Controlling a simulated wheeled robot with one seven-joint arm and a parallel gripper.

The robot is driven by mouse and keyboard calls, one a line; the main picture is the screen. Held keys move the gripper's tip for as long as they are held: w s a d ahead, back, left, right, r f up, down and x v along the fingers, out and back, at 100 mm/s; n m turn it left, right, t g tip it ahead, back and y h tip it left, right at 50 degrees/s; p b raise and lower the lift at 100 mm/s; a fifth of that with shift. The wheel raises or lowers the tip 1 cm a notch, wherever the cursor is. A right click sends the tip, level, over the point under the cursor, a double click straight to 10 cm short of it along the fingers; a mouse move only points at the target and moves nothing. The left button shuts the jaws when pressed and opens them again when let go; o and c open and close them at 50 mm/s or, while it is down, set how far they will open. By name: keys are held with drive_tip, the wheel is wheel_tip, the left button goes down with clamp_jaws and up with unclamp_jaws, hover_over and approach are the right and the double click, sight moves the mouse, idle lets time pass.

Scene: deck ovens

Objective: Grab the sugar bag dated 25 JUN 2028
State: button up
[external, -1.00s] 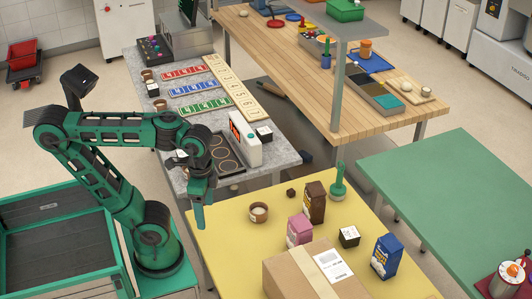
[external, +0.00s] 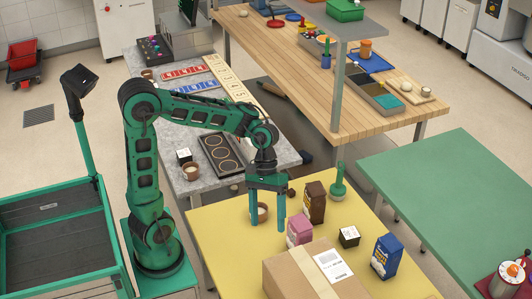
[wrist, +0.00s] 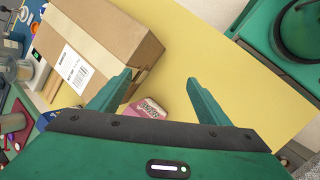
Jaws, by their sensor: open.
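Three bags stand on the yellow table (external: 215,240): a pink one (external: 299,231), a dark brown one (external: 314,203) and a blue one (external: 386,256). No date is readable on any of them, so I cannot tell which is dated 25 JUN 2028. My gripper (external: 267,228) points down over the table, left of the pink bag, fingers apart and empty. In the wrist view the pink bag (wrist: 150,107) shows low between the fingers (wrist: 160,82), partly hidden by the gripper body. The brown and blue bags cannot be made out clearly there.
A large cardboard box (external: 300,275) stands close in front of the pink bag. A small cup (external: 260,212) is behind my fingers, and a black-and-white cube (external: 349,236) and green-handled item (external: 338,183) stand nearby. The table's left front area is clear.

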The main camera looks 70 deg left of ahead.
drive_tip(key=w+a+r+n+t+h, duration=0.1)
drive_tip(key=w+a+r+n+h, duration=0.25)
drive_tip(key=w+n+h, duration=0.2)
drive_tip(key=w+a+r+n+t+h, duration=0.1)
drive_tip(key=w+a+r+n+h, duration=0.1)
drive_tip(key=w+a+n+h, duration=0.35)
drive_tip(key=shift+n+y, duration=0.7)
drive_tip(key=shift+y, duration=0.1)
drive_tip(key=f, duration=0.6)
drive_tip(key=d+f, duration=0.1)
drive_tip(key=f, duration=0.5)
drive_tip(key=w+f, duration=0.1)
drive_tip(key=f, duration=0.5)
drive_tip(key=shift+d+f, duration=0.25)
drive_tip(key=x, duration=0.6)
drive_tip(key=shift+d+f, duration=0.15)
drive_tip(key=shift+d, duration=0.15)
drive_tip(key=shift+s+x, duration=0.2)
drive_tip(key=shift+x, duration=2.45)
drive_tip(key=shift+c, duration=0.4)
drive_tip(key=shift+r, duration=0.25)
clamp_jaws()
